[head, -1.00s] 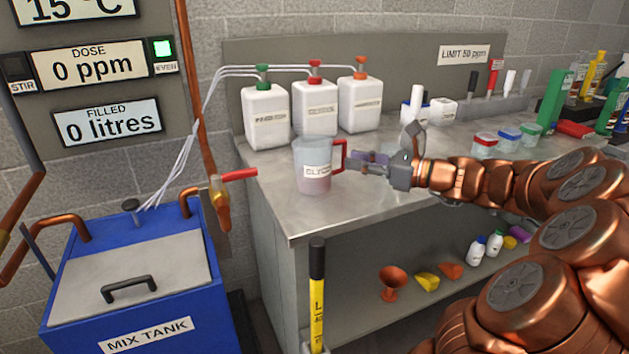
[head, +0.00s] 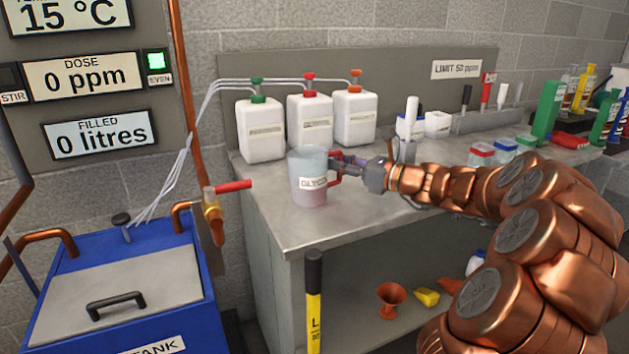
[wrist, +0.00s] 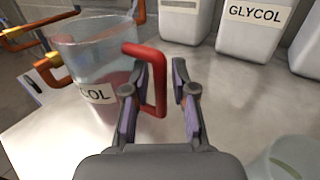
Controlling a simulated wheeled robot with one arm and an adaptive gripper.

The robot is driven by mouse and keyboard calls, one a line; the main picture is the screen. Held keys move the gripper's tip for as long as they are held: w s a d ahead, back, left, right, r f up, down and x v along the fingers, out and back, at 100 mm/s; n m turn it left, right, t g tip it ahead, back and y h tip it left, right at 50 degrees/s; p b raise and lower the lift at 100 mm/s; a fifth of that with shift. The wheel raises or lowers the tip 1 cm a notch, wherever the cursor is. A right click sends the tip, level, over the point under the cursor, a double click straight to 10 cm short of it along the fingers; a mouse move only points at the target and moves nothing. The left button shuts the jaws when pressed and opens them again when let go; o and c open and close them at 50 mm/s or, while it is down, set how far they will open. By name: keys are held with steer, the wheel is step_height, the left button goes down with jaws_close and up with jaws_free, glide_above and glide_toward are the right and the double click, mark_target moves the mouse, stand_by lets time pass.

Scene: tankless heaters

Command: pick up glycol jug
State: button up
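The glycol jug (head: 308,188) is a clear, tapered jug with pinkish liquid low in it, a white label and a red handle. It stands upright on the metal bench, and the wrist view shows it at the upper left (wrist: 95,65). My gripper (head: 350,165) is at the handle side, to the right of the jug. In the wrist view my gripper (wrist: 161,78) is open, with the handle's outer bar (wrist: 158,85) between its two fingers. The left finger overlaps the handle's opening. Gaps show beside the bar; contact with the left finger is unclear.
Several white containers (head: 262,132) with coloured caps and tubes stand behind the jug. The wrist view shows one labelled GLYCOL (wrist: 250,35). A blue mix tank (head: 120,290) stands left of the bench (head: 310,235). Lidded tubs (head: 482,154) sit to the right.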

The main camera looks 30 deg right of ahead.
jaws_close()
stand_by(0.4)
steer(key=shift+r, duration=0.15)
steer(key=shift+r+p, duration=0.6)
steer(key=shift+r, duration=0.75)
steer(key=s+a+r+p+v, duration=0.1)
steer(key=a+r+p+v, duration=0.1)
steer(key=v, duration=1.3)
steer(key=shift+s+d, duration=0.25)
steer(key=shift+s, duration=0.1)
steer(key=shift+r, duration=0.1)
stand_by(0.8)
